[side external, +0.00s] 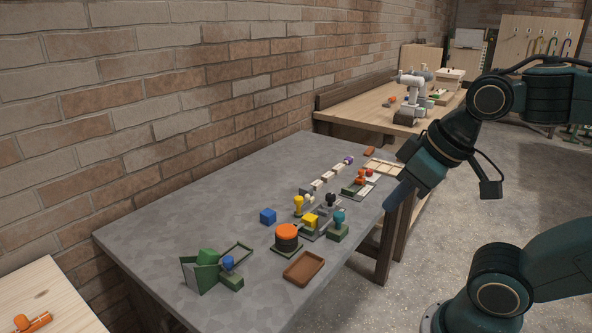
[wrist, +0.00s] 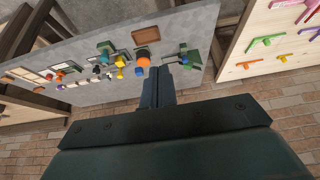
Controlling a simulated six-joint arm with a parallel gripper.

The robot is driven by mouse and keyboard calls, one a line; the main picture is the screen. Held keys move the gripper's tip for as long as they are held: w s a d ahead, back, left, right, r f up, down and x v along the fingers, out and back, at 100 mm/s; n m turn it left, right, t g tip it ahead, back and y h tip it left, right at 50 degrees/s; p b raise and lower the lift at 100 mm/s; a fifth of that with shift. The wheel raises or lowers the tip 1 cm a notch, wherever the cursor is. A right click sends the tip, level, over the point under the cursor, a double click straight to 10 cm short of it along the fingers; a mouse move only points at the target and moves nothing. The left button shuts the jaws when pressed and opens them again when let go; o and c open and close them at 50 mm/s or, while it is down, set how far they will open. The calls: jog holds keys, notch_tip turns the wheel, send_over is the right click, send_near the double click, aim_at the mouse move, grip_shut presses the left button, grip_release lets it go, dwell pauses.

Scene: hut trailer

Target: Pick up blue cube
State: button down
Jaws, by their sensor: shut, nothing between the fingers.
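The blue cube (side external: 268,216) sits on the grey table (side external: 190,222), towards the wall side and behind the orange-topped round piece. In the wrist view, a small blue shape (wrist: 138,71) just left of my fingers appears to be the cube. My gripper (side external: 389,206) is above the table's right edge, well to the right of the cube and apart from it. Its fingers (wrist: 157,72) point out over the table in the wrist view, shut and empty.
An orange-topped round piece (side external: 286,236), a brown tray (side external: 304,268) and a yellow-topped piece (side external: 310,221) stand near the cube. A brick wall (side external: 150,110) runs along the far side. Bare table lies left of the cube.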

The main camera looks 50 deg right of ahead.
dwell(0.3)
jog(key=c, duration=0.8)
grip_release()
jog(key=shift+c, duration=0.2)
